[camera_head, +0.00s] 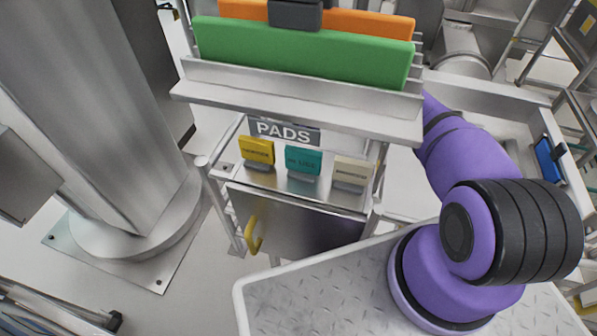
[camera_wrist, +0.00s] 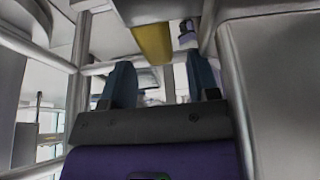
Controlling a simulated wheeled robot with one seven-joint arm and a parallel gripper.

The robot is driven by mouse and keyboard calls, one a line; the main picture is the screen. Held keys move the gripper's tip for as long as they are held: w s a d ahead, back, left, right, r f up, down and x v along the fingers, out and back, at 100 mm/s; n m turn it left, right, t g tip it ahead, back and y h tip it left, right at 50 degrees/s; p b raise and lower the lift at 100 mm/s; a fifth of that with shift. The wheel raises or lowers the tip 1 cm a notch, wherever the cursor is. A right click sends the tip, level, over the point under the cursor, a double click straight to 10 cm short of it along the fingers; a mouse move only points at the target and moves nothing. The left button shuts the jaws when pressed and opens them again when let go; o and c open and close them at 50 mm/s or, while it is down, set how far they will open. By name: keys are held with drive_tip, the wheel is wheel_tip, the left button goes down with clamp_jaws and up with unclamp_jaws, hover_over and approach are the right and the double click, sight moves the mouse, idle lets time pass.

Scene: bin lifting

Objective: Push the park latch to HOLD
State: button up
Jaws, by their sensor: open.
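My gripper (camera_wrist: 162,75) shows in the wrist view with its two dark blue fingers spread apart and nothing seen between them. A yellow bar-like part (camera_wrist: 153,42) hangs beyond and above the fingers, near the middle of the picture. I cannot tell whether it is the park latch, and it looks apart from the fingers. No HOLD mark is readable in either view. In the head view my purple arm reaches behind the rack, and the gripper is hidden there.
In the head view a rack holds a green board (camera_head: 300,52) and an orange board (camera_head: 365,24). Below is a PADS shelf (camera_head: 283,187) with yellow, teal and beige pads. A yellow handle (camera_head: 252,235) is on the front panel. A thick steel column (camera_head: 105,120) stands left. Metal posts crowd the wrist view.

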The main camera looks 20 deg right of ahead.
drive_tip(key=shift+x, duration=0.9)
clamp_jaws()
drive_tip(key=shift+s+d, duration=0.75)
drive_tip(key=shift+d, duration=0.35)
drive_tip(key=shift+s+d, duration=0.75)
drive_tip(key=shift+d, duration=0.4)
unclamp_jaws()
drive_tip(key=shift+d, duration=0.1)
